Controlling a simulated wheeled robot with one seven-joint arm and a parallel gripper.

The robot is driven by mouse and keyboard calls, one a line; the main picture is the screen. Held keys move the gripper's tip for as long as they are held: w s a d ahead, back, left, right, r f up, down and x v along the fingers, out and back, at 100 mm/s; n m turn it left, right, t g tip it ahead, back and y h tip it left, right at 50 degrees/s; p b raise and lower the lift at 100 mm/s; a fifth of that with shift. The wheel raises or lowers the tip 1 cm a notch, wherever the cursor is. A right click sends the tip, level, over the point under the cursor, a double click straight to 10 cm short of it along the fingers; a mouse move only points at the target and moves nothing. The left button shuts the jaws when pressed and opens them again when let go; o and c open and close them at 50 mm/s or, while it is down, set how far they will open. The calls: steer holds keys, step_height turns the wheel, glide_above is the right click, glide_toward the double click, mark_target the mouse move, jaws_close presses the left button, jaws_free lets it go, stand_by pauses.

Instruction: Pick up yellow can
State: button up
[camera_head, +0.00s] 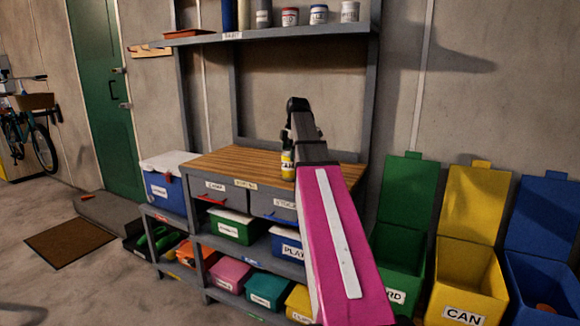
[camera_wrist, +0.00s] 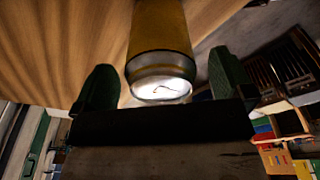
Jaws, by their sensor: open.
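The yellow can (camera_head: 287,163) stands on the wooden workbench top (camera_head: 235,158), close to the bench's front edge and just left of my arm. In the wrist view the yellow can (camera_wrist: 160,35) shows its yellow side and silver end, lying between the two dark green fingers of my gripper (camera_wrist: 163,68). The fingers are open, with a visible gap on each side of the can. In the head view my arm's dark end is above and beside the can, and the fingers are too small to make out there.
A shelf (camera_head: 270,35) with several jars and bottles is above the bench. Labelled bins and drawers fill the space below it. A blue cooler box (camera_head: 167,188) is at the left. Green, yellow (camera_head: 468,285) and blue open bins stand at the right.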

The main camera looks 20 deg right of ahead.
step_height(320, 180, down, 2)
steer(key=shift+a, duration=0.15)
steer(key=c, duration=1.1)
steer(key=shift+o, duration=0.2)
